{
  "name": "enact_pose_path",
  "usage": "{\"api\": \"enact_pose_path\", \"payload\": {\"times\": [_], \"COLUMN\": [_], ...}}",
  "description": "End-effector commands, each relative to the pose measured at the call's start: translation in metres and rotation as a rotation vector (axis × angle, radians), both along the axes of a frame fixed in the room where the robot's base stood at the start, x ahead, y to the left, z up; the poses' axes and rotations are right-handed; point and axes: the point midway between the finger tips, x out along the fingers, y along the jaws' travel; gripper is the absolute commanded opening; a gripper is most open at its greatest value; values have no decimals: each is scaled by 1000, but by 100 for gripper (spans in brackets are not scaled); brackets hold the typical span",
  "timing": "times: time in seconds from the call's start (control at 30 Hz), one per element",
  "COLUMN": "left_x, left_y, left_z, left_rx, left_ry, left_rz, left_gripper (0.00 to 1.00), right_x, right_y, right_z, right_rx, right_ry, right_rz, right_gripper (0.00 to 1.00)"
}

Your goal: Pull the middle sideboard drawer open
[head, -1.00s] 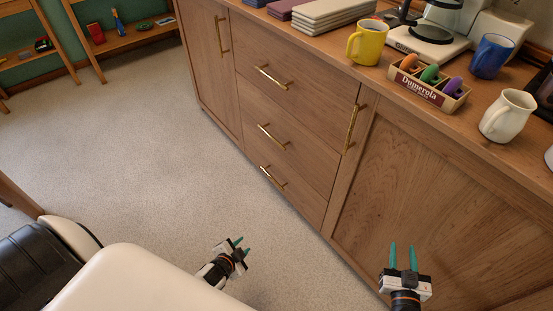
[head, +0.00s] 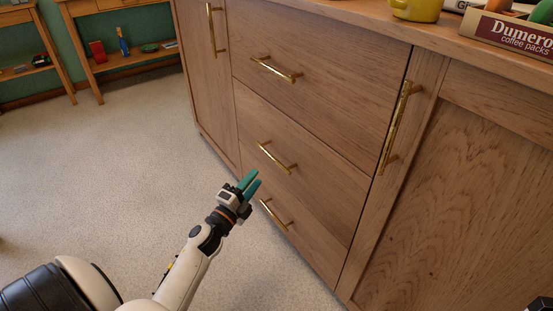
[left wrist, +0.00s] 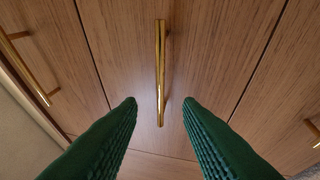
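The middle drawer (head: 310,190) of the wooden sideboard is shut, flush with its neighbours. Its brass bar handle (head: 277,158) is slanted in the head view. My left gripper (head: 249,183) is below and left of this handle in the head view, apart from it. In the left wrist view, the handle (left wrist: 160,75) is upright in the picture, straight ahead and centred between the open, empty green fingers (left wrist: 158,104). A small dark piece, probably of my right gripper (head: 541,304), shows at the bottom right corner; its fingers are hidden.
The top drawer handle (head: 275,69) and bottom drawer handle (head: 273,215) lie above and below. A door with a vertical handle (head: 400,128) is to the right. A yellow mug (head: 416,9) stands on top. The carpet (head: 110,170) at left is clear.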

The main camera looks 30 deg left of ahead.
Motion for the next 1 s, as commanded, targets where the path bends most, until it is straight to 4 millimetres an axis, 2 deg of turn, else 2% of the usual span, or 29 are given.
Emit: {"api": "enact_pose_path", "payload": {"times": [0.3,0.5,0.7,0.93,1.0], "left_x": [64,91,101,101,101], "left_y": [0,1,1,1,1], "left_z": [11,15,18,18,18], "left_rx": [0,-1,-2,-3,-3], "left_ry": [-3,0,2,2,2], "left_rz": [-2,0,-1,0,0], "left_gripper": [32,32,32,32,22], "right_x": [-1,-1,-3,-2,-2], "right_y": [1,2,2,3,3], "right_z": [5,9,11,12,12], "right_rx": [-4,-7,-9,-9,-9], "right_ry": [-47,-65,-77,-77,-76], "right_rz": [-3,-4,-5,-5,-5], "right_gripper": [36,36,36,36,36]}}
